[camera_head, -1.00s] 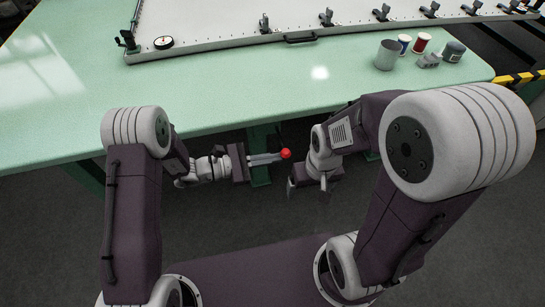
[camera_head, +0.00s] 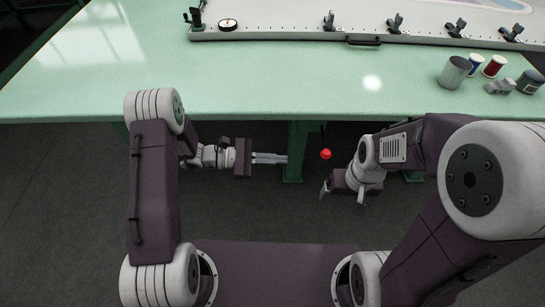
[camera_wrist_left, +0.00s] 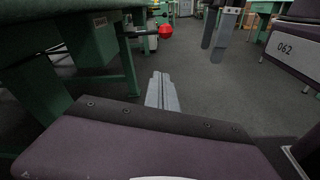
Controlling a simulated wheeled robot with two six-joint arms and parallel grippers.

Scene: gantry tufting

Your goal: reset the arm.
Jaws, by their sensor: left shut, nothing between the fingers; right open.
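My left gripper (camera_head: 286,159) is shut and empty, held level below the front edge of the table. Its two fingers lie together and also show in the left wrist view (camera_wrist_left: 162,91). A red knob (camera_head: 325,154) is to the right of the left fingertips, with a gap between. In the left wrist view the red knob (camera_wrist_left: 165,31) sits on a short dark rod from the table side. My right gripper (camera_head: 343,196) is open and empty, its fingers pointing down, to the right of the knob and lower in the picture.
The green table (camera_head: 270,85) spans the view in front of my arms. On it are a white frame with clamps (camera_head: 330,22), a round dial (camera_head: 228,25), a grey cup (camera_head: 455,72) and spools (camera_head: 494,66). Green table legs (camera_head: 293,150) stand near the left gripper.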

